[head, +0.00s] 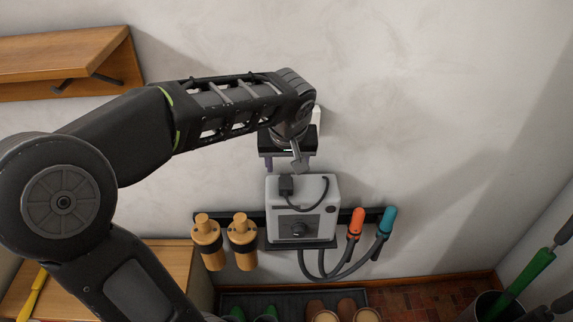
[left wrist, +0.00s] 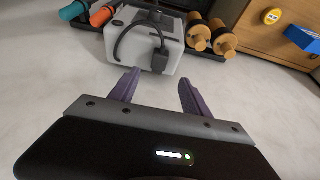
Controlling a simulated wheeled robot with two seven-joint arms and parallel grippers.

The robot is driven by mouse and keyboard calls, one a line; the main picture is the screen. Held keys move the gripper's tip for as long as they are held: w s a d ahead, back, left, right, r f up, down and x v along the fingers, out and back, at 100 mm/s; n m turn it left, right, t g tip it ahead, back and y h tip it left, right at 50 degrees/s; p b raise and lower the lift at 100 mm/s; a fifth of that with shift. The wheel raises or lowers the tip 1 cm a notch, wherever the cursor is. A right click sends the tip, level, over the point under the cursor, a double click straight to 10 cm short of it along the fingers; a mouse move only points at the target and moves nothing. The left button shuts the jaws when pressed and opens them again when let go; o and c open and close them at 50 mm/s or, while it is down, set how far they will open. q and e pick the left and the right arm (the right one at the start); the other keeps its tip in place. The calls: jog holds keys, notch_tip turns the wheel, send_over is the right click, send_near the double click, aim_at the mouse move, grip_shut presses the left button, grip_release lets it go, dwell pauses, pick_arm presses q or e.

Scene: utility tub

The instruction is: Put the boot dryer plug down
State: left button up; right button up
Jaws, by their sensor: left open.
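The boot dryer plug (head: 286,185) is a small black block with a dark cord. It rests on top of the light grey boot dryer box (head: 321,190), towards its left side, and the cord loops to the right. In the left wrist view the plug (left wrist: 160,61) lies just beyond the fingertips, apart from them. My left gripper (head: 287,165) is above and behind the box. In the left wrist view its two purple fingers (left wrist: 160,78) are spread, with nothing between them. My right gripper is not in view.
The dryer sits on a dark wall rail, with wooden-topped holders (head: 242,240) to the left and orange (head: 356,222) and teal (head: 387,219) hose ends to the right. A wooden shelf (head: 70,55) is upper left. Boots stand below on a dark tray (head: 290,297).

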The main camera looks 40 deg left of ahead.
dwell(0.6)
pick_arm(q)
jog(key=w+d+f+m+g+h, duration=0.1)
jog(key=d+f+m+h, duration=0.1)
jog(key=d+f, duration=0.7)
jog(key=d+f+m+h, duration=0.25)
jog(key=d+f, duration=0.45)
jog(key=f, duration=0.4)
jog(key=s+d+f+m+h, duration=0.1)
jog(key=s+d+f, duration=0.5)
jog(key=s+f, duration=0.2)
jog(key=s+d+f+g+h, duration=0.1)
jog(key=s+d+f, duration=0.6)
jog(key=f, duration=0.4)
jog(key=shift+s+f+m+g, duration=0.3)
jog(key=shift+s+m, duration=0.05)
jog(key=shift+s, duration=0.55)
jog(key=shift+d+r+h, duration=0.1)
jog(key=shift+h, duration=0.15)
jog(key=shift+r+p, duration=0.75)
jog(key=shift+p, duration=0.1)
